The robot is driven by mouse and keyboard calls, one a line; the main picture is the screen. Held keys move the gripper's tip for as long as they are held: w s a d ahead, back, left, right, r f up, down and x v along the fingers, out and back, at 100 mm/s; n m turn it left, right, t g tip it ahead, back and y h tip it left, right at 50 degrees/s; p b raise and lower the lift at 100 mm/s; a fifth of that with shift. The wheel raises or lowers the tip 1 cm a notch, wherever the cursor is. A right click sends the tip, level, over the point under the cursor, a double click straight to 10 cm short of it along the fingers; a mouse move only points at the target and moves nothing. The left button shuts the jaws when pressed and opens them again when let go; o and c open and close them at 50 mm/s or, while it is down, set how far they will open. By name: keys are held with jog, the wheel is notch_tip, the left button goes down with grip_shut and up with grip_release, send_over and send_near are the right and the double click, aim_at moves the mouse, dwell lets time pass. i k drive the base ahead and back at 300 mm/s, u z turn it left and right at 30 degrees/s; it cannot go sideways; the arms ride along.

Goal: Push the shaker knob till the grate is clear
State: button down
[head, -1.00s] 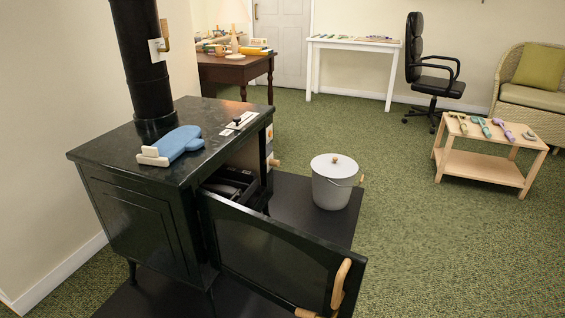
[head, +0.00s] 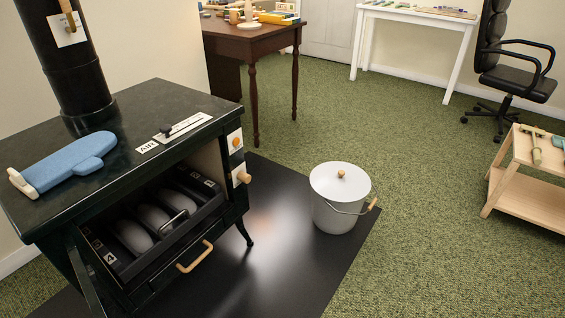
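The black stove (head: 110,110) stands at left with its firebox open. Inside, several rounded dark grey shapes (head: 152,216) lie in a dark tray (head: 180,236) with small white number tags; whether they are the grate or lie over it I cannot tell. A round orange-wood knob (head: 237,142) sits on a white plate on the stove's right front. Below it a wooden knob (head: 243,177) sticks out from another pale plate. Their markings are too small to read, so I cannot tell which is the shaker. My gripper is not in view.
The open stove door (head: 86,284) shows edge-on at lower left. A blue mitt (head: 65,165) and an AIR slider (head: 180,127) are on the stovetop. A lidded white bucket (head: 335,208) stands on the black floor mat (head: 275,265). Green carpet (head: 420,230) to the right is clear.

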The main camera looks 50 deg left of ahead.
aim_at(245, 178)
jog(key=i, duration=0.45)
jog(key=u, duration=2.85)
jog(key=i, duration=0.5)
jog(key=z, duration=0.05)
